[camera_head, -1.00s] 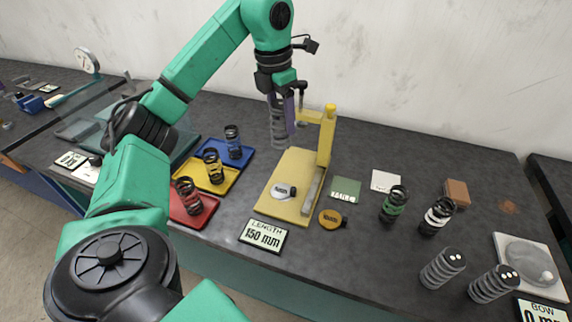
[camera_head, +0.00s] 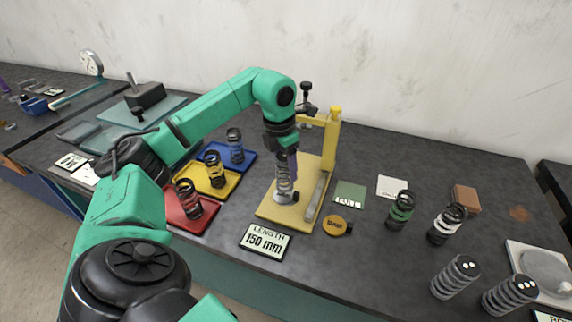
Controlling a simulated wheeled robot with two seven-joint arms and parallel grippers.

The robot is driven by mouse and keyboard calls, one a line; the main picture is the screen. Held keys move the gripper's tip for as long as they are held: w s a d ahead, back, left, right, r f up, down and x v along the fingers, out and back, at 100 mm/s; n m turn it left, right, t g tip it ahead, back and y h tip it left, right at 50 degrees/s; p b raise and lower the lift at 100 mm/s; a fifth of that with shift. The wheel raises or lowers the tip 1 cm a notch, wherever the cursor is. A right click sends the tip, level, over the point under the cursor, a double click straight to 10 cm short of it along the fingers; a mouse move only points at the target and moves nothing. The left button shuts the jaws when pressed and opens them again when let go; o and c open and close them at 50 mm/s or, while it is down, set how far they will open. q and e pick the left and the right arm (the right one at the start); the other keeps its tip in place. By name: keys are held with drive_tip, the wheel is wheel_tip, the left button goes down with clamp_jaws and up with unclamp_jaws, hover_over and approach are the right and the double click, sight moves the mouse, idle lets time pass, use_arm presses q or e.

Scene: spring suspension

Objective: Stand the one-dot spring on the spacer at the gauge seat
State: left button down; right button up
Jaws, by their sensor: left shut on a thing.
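My left gripper (camera_head: 285,160) is shut on a grey coil spring (camera_head: 284,183) and holds it upright over the yellow gauge base. The spring's lower end is at the round silver spacer (camera_head: 287,198) at the gauge seat; I cannot tell whether it touches. The dots on this spring are hidden by the gripper. The yellow gauge (camera_head: 330,145) has a post behind and right of the spring, with an arm reaching left near the gripper. A display (camera_head: 265,240) in front reads 150 mm. My right gripper is not in view.
Red (camera_head: 191,222), yellow (camera_head: 221,187) and blue (camera_head: 245,159) trays hold dark springs at left. A brass disc (camera_head: 335,225) lies right of the gauge. Green-banded (camera_head: 401,210), white-banded (camera_head: 447,223) and two two-dot grey springs (camera_head: 455,277) stand at right.

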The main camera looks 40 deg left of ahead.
use_arm(q)
drive_tip(key=shift+f, duration=0.3)
drive_tip(key=shift+c, duration=0.7)
unclamp_jaws()
drive_tip(key=shift+r, duration=0.3)
drive_tip(key=r, duration=0.6)
drive_tip(key=s+r, duration=0.1)
drive_tip(key=r, duration=0.2)
drive_tip(key=shift+a, duration=0.1)
wheel_tip(320, 180, up, 3)
drive_tip(key=shift+s+r+p, duration=0.15)
drive_tip(key=shift+r+p, duration=0.05)
drive_tip(key=shift+p, duration=0.75)
drive_tip(key=shift+s+r, duration=0.1)
